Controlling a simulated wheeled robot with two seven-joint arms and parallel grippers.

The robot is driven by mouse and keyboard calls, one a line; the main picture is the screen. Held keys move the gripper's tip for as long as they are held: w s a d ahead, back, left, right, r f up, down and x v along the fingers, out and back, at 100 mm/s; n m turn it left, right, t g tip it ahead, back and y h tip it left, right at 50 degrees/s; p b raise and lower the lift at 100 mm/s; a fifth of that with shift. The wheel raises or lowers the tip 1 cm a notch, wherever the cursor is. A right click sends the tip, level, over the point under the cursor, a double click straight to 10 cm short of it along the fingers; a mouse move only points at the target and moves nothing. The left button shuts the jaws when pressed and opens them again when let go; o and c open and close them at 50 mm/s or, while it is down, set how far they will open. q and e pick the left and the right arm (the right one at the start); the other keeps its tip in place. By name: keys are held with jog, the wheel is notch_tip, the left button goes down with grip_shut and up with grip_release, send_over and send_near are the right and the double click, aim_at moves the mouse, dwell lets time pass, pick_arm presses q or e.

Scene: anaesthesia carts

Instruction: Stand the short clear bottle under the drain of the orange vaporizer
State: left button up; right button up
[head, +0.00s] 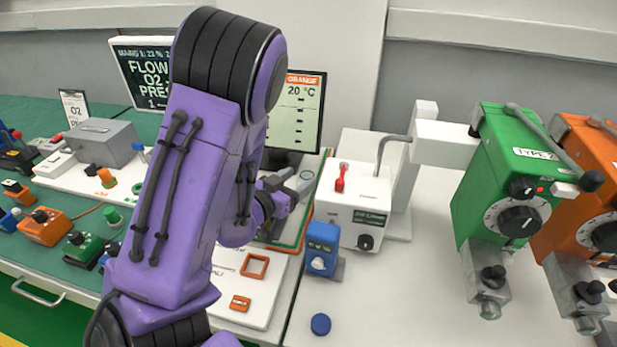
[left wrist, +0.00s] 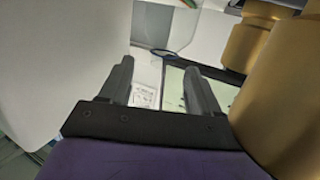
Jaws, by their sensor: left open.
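The orange vaporizer (head: 572,165) stands at the right edge of the head view, partly cut off. Its grey drain block (head: 577,290) hangs low at its front, with a dark knob. My left gripper (head: 290,192) is partly hidden behind my purple arm, in front of the screen and left of the white box. In the left wrist view its two dark fingers (left wrist: 160,88) are apart, with nothing visible held between them. My right gripper is in neither view.
A green vaporizer (head: 500,175) stands left of the orange one. A white box with a red switch (head: 350,212), a small blue block (head: 322,247) and a blue disc (head: 320,324) are on the white top. Bare surface (head: 405,295) lies between them and the vaporizers.

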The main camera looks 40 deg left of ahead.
aim_at(303, 174)
pick_arm(q)
jog(key=shift+w+a+f, duration=0.1)
jog(key=shift+w+f, duration=0.05)
jog(key=shift+w, duration=0.05)
jog(key=shift+b, duration=0.5)
jog(key=shift+w+a+b, duration=0.15)
jog(key=shift+w+b, duration=0.15)
jog(key=w, duration=0.4)
jog(key=shift+w+a+f+p, duration=0.15)
jog(key=shift+w+a+p, duration=0.05)
jog(key=shift+a+p, duration=0.1)
jog(key=shift+s, duration=0.25)
jog(key=shift+c, duration=0.8)
jog(key=shift+d, duration=0.1)
grip_shut()
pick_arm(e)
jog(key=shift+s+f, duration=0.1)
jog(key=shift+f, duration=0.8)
